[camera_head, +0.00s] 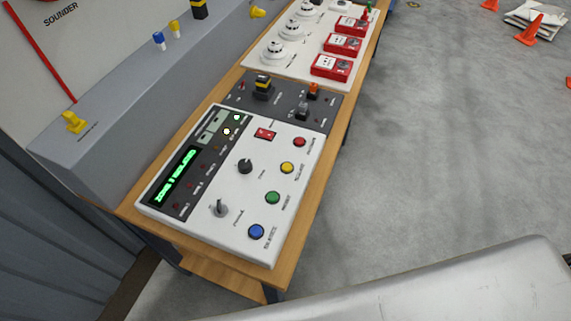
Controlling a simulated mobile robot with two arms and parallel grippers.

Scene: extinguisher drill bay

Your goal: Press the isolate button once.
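A white control panel (195,225) sits on a wooden bench, angled in the picture. Along its right side are a red button (299,142), a yellow button (287,168), a green button (272,198) and a blue button (256,231). Each has a small label beside it, too blurred to read for certain, so I cannot tell which one is isolate. Neither of my grippers is in view.
A dark switch plate (283,102) adjoins the panel. Beyond it, a white board carries white detectors (279,52) and red call points (332,67). A grey ledge (110,128) with yellow and blue fittings runs along the left. Open concrete floor lies right, with orange cones (530,30).

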